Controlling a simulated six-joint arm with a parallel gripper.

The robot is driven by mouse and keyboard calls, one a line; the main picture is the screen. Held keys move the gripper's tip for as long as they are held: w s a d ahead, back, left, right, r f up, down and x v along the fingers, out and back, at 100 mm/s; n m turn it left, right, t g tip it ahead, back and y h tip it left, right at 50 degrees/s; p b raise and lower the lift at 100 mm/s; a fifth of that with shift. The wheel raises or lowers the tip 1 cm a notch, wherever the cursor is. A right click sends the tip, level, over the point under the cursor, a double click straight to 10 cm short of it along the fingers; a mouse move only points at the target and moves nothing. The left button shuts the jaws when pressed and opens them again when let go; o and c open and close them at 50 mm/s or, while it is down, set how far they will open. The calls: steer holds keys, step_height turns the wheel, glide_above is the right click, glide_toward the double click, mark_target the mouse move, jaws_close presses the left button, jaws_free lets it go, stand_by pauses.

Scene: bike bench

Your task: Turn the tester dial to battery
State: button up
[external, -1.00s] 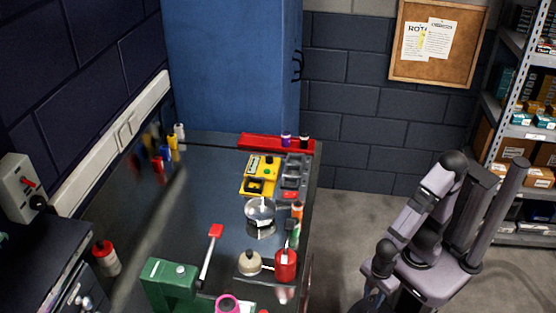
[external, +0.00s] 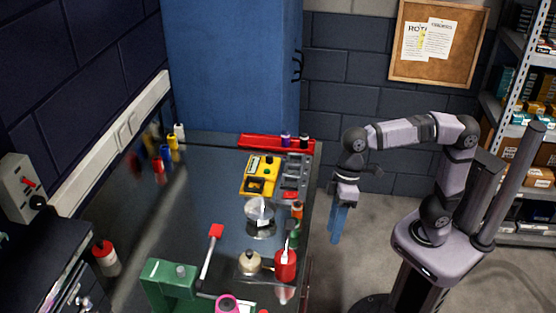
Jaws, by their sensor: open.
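The yellow tester (external: 259,174) sits on the bench top near its right edge, toward the back. Its dial seems to be the dark part on its face, but the pointer and markings are too small to read. My gripper (external: 337,236) has blue fingers that point down. It hangs beside the bench's right edge, to the right of the tester and apart from it. It is open and holds nothing that I can see.
A grey tray (external: 293,174) stands right beside the tester, with a red tray (external: 262,143) behind. A clear bowl (external: 259,211), a red can (external: 285,265) and a green vise (external: 170,285) stand nearer. The bench's left-centre is mostly clear.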

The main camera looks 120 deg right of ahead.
steer(key=w+d+r+p, duration=0.1)
steer(key=d+r+p, duration=0.5)
steer(key=r, duration=0.6)
steer(key=n+g+h+p, duration=0.2)
steer(key=n+g+p, duration=0.1)
steer(key=n+p, duration=1.6)
glide_above(269, 159)
steer(key=b, duration=0.1)
steer(key=shift+n, duration=0.6)
step_height(269, 159, down, 6)
steer(key=shift+f, duration=0.1)
steer(key=shift+s+d+f, duration=0.15)
steer(key=shift+s, duration=0.05)
steer(key=shift+f+p, duration=1.45)
steer(key=shift+f, duration=2.2)
jaws_close()
